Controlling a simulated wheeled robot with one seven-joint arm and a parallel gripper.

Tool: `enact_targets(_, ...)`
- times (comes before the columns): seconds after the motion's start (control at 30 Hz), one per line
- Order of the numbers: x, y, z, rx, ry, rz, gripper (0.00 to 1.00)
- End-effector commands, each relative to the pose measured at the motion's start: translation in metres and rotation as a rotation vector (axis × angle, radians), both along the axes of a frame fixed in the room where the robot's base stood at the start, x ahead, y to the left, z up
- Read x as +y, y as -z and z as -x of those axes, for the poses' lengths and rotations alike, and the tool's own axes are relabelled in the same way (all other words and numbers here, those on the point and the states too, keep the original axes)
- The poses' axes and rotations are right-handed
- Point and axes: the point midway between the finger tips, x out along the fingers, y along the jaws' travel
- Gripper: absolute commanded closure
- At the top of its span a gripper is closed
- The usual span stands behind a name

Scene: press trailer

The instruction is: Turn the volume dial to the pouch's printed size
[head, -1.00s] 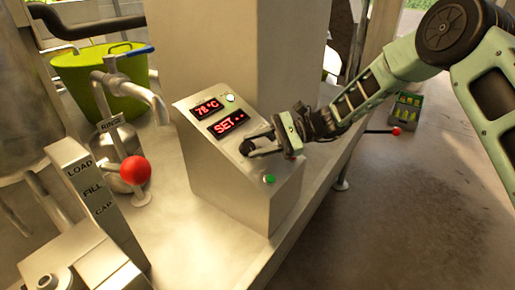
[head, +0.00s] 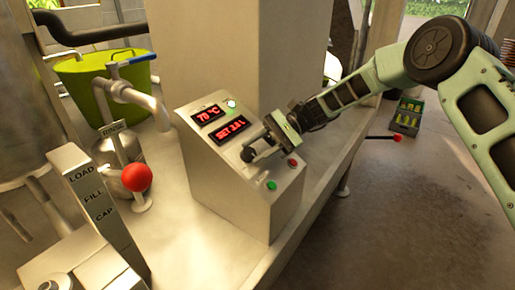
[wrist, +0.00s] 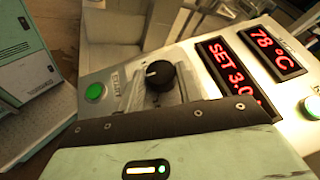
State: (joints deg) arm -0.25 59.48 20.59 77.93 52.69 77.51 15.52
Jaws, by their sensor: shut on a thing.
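The volume dial (wrist: 160,74) is a black round knob with a pale mark, on the sloped face of a metal control box (head: 225,195). My gripper (head: 257,150) is shut on the dial; in the wrist view the jaws lie around it. In the head view the fingers mostly hide the dial. The lower red display (head: 229,132) reads SET and a value starting with 3; the wrist view shows it as 3.0 (wrist: 228,68), with its end cut off by my gripper. No pouch with a readable printed size is in view.
The upper display (head: 208,115) shows the temperature, 78 °C in the wrist view. A green button (head: 271,185) and a red button (head: 292,163) sit below the dial. A red-knobbed lever (head: 137,178) and a LOAD/FILL/CAP post (head: 93,195) stand left.

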Motion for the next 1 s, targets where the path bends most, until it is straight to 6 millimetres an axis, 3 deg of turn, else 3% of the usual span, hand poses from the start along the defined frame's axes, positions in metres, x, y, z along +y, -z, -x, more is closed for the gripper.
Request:
enact_targets(0.1, 0.000, -0.001, -0.001, -0.001, 0.001, -0.002, 0.88)
enact_targets(0.13, 0.000, -0.001, -0.001, -0.001, 0.001, -0.002, 0.62)
enact_targets(0.2, 0.000, -0.001, -0.001, -0.001, 0.001, -0.002, 0.43)
enact_targets(0.63, -0.009, -0.003, -0.005, -0.001, 0.003, -0.002, 0.43)
enact_targets(1.0, -0.076, -0.026, -0.040, -0.002, 0.006, -0.002, 0.43)
